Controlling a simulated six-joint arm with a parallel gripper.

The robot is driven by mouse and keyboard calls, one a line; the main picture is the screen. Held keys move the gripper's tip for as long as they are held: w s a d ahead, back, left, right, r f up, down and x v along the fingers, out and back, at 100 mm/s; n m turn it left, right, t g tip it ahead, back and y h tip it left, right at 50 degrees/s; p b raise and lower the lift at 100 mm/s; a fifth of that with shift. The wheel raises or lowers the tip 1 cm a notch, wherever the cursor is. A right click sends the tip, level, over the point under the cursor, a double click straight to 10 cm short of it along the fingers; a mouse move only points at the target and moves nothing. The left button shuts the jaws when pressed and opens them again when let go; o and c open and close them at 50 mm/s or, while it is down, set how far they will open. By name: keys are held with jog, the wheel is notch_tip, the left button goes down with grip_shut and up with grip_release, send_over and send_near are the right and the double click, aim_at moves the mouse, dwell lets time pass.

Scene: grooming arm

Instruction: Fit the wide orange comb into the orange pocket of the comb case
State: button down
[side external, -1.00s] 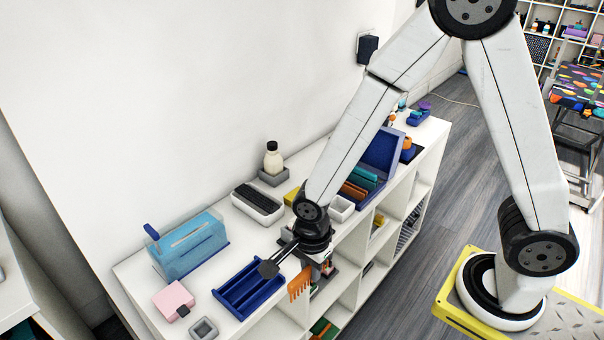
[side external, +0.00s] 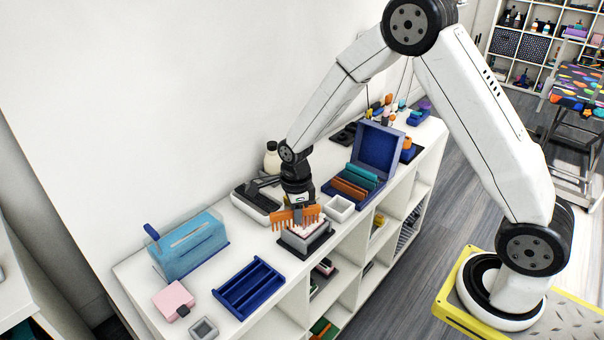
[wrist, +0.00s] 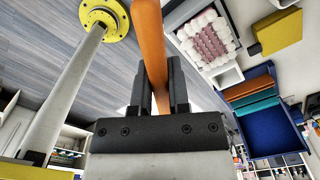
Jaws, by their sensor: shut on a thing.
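The wide orange comb (side external: 292,217) is held level in my gripper (side external: 298,208), teeth pointing down, in the side view. In the wrist view my gripper (wrist: 160,95) is shut on the comb's orange spine (wrist: 149,45). The comb is above or just in front of a grey tray with pinkish-white contents (side external: 304,236); I cannot tell if they touch. The comb case (side external: 381,150) is dark blue with its lid open, to the right and behind. It shows orange-brown and teal slots or combs (side external: 355,181); the wrist view shows it at the right (wrist: 270,130).
A small white box (side external: 340,208) stands between the tray and the case. A dark blue divided tray (side external: 248,288), a blue translucent box (side external: 190,246) and a pink block (side external: 173,300) lie to the left. A white tray with a black top (side external: 256,203) sits behind my gripper.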

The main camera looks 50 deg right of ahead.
jog(key=w+d+m, duration=0.1)
jog(key=d, duration=0.1)
jog(key=w+d+m, duration=0.1)
jog(key=w+d, duration=0.1)
jog(key=d, duration=0.1)
jog(key=w+d+m, duration=0.1)
jog(key=d, duration=0.2)
jog(key=shift+w+d+f, duration=0.15)
jog(key=shift+w+f, duration=0.05)
jog(key=shift+f, duration=0.1)
jog(key=d+f+m, duration=0.1)
jog(key=d+m, duration=0.7)
jog(key=d, duration=1.5)
jog(key=shift+w+d, duration=0.4)
jog(key=shift+w, duration=0.05)
jog(key=shift+f, duration=0.1)
jog(key=shift+f, duration=0.2)
jog(key=shift+f, duration=2.65)
jog(key=shift+f, duration=1.95)
jog(key=c, duration=0.5)
grip_release()
